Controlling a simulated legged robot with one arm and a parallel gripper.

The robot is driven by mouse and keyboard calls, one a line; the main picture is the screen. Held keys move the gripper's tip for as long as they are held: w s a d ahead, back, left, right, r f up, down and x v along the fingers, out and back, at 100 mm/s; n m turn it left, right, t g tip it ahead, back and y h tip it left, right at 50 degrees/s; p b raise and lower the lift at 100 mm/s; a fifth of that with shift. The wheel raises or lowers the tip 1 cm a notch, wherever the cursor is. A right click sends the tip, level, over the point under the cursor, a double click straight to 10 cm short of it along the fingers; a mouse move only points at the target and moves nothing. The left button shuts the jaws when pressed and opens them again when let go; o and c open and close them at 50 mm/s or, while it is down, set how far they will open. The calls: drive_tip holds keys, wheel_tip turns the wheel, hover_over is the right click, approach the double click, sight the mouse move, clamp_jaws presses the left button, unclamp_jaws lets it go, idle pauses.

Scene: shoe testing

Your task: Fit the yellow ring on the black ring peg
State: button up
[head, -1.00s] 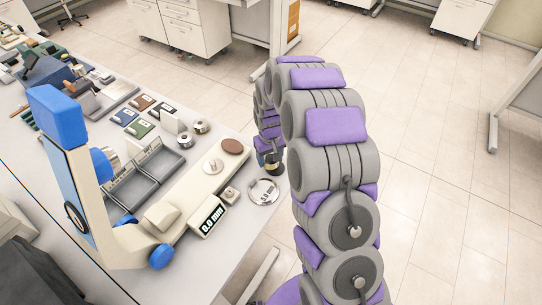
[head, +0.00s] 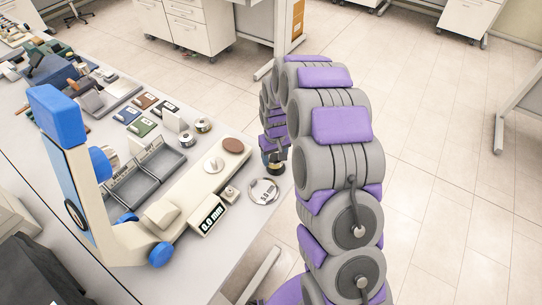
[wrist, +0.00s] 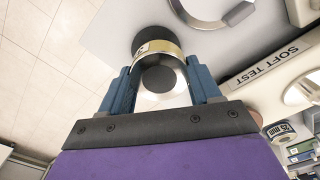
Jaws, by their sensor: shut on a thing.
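My gripper (wrist: 160,66) is shut on the yellow ring (wrist: 160,47), a shiny gold band with a dark mark, in the wrist view. A round black piece (wrist: 158,80) shows within the ring's outline, and another dark round part shows just beyond the band. They look like the black ring peg, but I cannot tell whether the ring is around it or only above it. In the head view my gripper (head: 275,154) is at the table's right edge, with a dark piece (head: 278,168) under it; the ring is too small there to make out clearly.
A silver ring-shaped part (head: 263,191) lies close by on the table. The blue and cream tester (head: 140,235) with its display stands to the left. Grey trays (head: 160,160) and several small coloured blocks lie behind. Open floor is to the right.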

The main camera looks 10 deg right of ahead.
sight(276, 156)
drive_tip(key=shift+d, duration=0.5)
drive_tip(key=shift+a, duration=0.35)
drive_tip(key=shift+d, duration=0.3)
drive_tip(key=shift+a, duration=0.25)
drive_tip(key=shift+d+f, duration=0.1)
drive_tip(key=shift+f, duration=1.45)
drive_tip(key=o, duration=1.1)
drive_tip(key=shift+o, duration=0.2)
wheel_tip(276, 156, up, 17)
drive_tip(key=p, duration=0.2)
drive_tip(key=shift+s+r, duration=0.15)
drive_tip(key=shift+s, duration=0.05)
